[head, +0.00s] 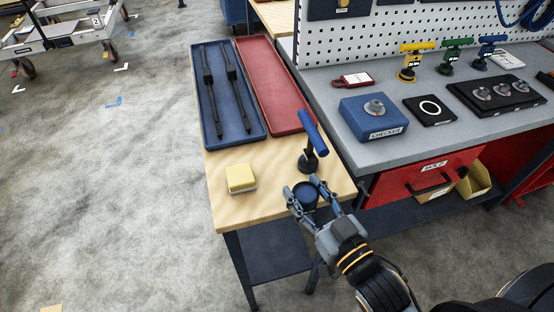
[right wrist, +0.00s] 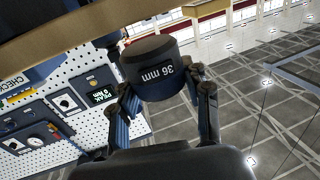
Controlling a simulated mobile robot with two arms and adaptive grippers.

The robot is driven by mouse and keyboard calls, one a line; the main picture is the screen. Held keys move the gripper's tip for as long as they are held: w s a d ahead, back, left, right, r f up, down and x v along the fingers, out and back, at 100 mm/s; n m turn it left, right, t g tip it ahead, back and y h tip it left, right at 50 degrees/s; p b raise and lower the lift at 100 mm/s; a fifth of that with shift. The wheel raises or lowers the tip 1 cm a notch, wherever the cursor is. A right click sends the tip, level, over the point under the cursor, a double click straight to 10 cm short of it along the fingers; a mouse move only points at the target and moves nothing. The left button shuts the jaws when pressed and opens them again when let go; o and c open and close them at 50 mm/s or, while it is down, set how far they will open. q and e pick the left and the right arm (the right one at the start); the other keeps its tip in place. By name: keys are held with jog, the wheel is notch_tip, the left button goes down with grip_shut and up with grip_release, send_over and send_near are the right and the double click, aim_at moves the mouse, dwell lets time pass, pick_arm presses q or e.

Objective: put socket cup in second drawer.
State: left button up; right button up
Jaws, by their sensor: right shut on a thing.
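The socket cup (head: 305,195) is a dark, round cup held at the front right edge of the wooden table. In the right wrist view the cup (right wrist: 152,68) reads "36 mm", upside down. My right gripper (head: 306,189) is shut on it, with one finger on each side; the fingers also show in the right wrist view (right wrist: 160,88). A red drawer (head: 395,187) labelled "HOLD" with a black handle is under the grey bench, right of the gripper, and looks shut. No drawer marked as second is readable. My left gripper is not in view.
A blue T-handled tool (head: 312,134) stands just beyond the gripper. A yellow block (head: 240,178) lies left on the wooden table (head: 270,206). Blue (head: 205,120) and red (head: 262,75) trays lie behind. The grey bench (head: 385,150) holds a blue checker box (head: 373,117).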

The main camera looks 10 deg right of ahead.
jog(key=x, duration=0.7)
jog(key=shift+r+p, duration=0.1)
jog(key=shift+p, duration=0.3)
jog(key=x, duration=0.4)
jog(key=shift+a+r+p, duration=0.1)
jog(key=shift+p, duration=0.2)
jog(key=shift+w+f, duration=0.2)
jog(key=shift+f, duration=0.75)
jog(key=shift+s, duration=0.1)
jog(key=o, duration=1.2)
jog(key=shift+f, duration=0.15)
